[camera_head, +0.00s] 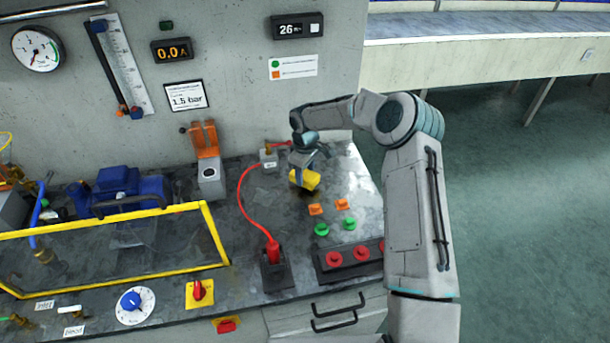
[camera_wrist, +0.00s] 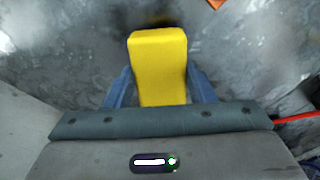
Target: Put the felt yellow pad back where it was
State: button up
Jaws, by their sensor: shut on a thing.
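The yellow pad (camera_head: 307,179) is a small yellow block in my gripper (camera_head: 301,172), above the right part of the grey bench top. In the wrist view the pad (camera_wrist: 158,65) sits upright in the picture between the two blue fingers of my gripper (camera_wrist: 160,92), which touch its sides. Its lower end there is hidden behind the gripper body. Whether the pad touches the bench top, I cannot tell. No marked place for the pad can be made out.
Orange pieces (camera_head: 316,209) and green knobs (camera_head: 321,229) stand just in front, with a red-button strip (camera_head: 333,259) nearer. A red cable (camera_head: 241,197) arcs to the left, up to a small grey box (camera_head: 268,156). A yellow-framed guard (camera_head: 110,279) fills the left.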

aim_at(305, 174)
jog(key=shift+f, duration=1)
jog(key=o, duration=0.9)
notch_tip(305, 174, up, 12)
jog(key=b, duration=0.2)
jog(key=s+d+r+m+t+h, duration=0.15)
jog(key=s+d+r, duration=0.25)
jog(key=s+r, duration=0.55)
jog(key=s+d+r+m, duration=0.2)
jog(key=s+d+m, duration=0.1)
jog(key=s, duration=0.6)
jog(key=s+d+r+m+t+y, duration=0.1)
jog(key=s+d+r+m, duration=0.1)
jog(key=s, duration=0.7)
jog(key=s+d+r+m+t, duration=0.1)
jog(key=s+d+m, duration=0.3)
jog(key=s, duration=0.6)
jog(key=shift+s+d+r+m+y, duration=0.1)
jog(key=shift+r+m+y, duration=0.15)
jog(key=shift+r+m, duration=0.15)
